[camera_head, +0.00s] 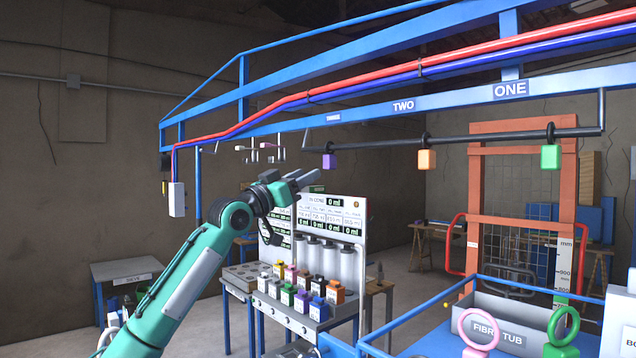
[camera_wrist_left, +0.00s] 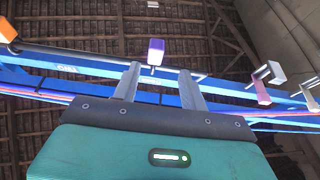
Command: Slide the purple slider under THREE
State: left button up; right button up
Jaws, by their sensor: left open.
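The purple slider (camera_head: 329,160) hangs from a dark horizontal rod (camera_head: 490,137), near the rod's left end and roughly below the THREE sign (camera_head: 333,118) in the head view. My left gripper (camera_head: 308,178) is below and slightly left of it, apart from it. In the left wrist view, the purple slider (camera_wrist_left: 155,52) shows beyond the two spread fingertips (camera_wrist_left: 161,75), in line with the gap between them. The left gripper is open and empty. My right gripper is not in view.
An orange slider (camera_head: 427,158) hangs near the TWO sign (camera_head: 403,105), and a green slider (camera_head: 551,156) below the ONE sign (camera_head: 511,90). A blue beam with red and blue pipes (camera_head: 420,70) runs above the rod. A dispenser bench (camera_head: 300,310) stands below my gripper.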

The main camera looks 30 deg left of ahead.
pick_arm(q)
jog(key=b+v, duration=0.1)
jog(key=v, duration=0.3)
jog(key=shift+s+f+b, duration=0.1)
jog(key=shift+s+b, duration=0.05)
jog(key=shift+b, duration=0.15)
